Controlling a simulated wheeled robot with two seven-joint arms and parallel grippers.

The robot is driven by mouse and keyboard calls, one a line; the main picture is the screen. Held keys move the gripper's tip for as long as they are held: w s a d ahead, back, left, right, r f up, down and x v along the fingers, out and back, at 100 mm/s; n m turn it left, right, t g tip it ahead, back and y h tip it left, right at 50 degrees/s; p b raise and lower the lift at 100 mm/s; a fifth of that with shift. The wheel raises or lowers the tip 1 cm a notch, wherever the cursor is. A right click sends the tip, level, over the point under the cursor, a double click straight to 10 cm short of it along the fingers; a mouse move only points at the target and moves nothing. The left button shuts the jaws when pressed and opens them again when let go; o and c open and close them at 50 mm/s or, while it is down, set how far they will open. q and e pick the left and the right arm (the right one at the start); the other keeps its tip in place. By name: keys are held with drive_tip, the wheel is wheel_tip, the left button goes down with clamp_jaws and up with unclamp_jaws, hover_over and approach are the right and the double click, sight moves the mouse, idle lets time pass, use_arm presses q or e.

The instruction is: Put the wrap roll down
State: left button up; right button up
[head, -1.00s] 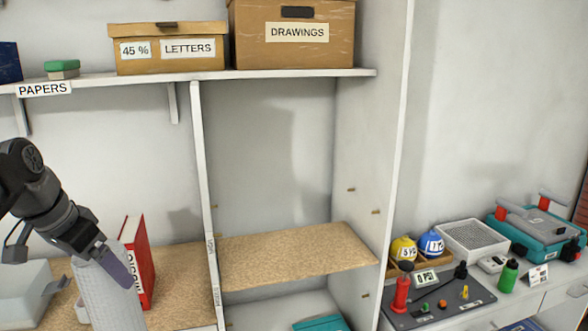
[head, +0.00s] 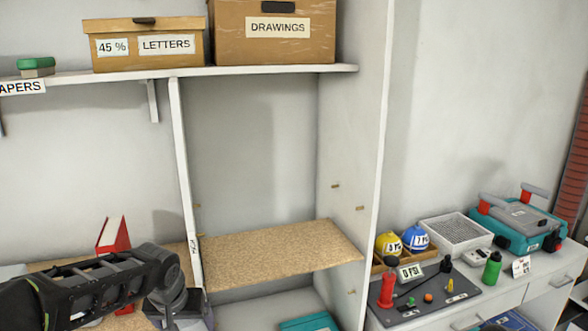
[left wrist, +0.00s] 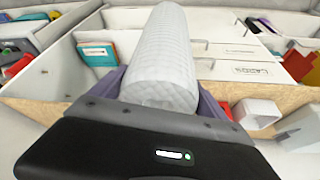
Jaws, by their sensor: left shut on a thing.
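The wrap roll (left wrist: 165,55) is a white, quilted-looking cylinder. In the left wrist view it stretches away from my left gripper (left wrist: 160,92), whose purple fingers close on it from both sides. In the head view my left arm reaches in from the left, and the left gripper (head: 184,318) is at the bottom edge, in front of the left bay. The roll cannot be made out there. My right gripper is not in view.
A bare chipboard shelf (head: 285,255) is in the middle bay, with a teal item (head: 310,323) below it. A red binder (head: 113,236) stands behind my arm. The right bench holds a tool board (head: 428,295) and a teal case (head: 520,222).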

sight(203, 330)
use_arm(q)
drive_tip(key=shift+m, duration=0.6)
drive_tip(key=d, duration=0.1)
drive_tip(key=d+f, duration=0.1)
drive_tip(key=d, duration=0.1)
drive_tip(key=s+d+f, duration=0.1)
drive_tip(key=shift+d+f, duration=0.15)
drive_tip(key=s+f, duration=0.4)
drive_tip(key=f, duration=0.1)
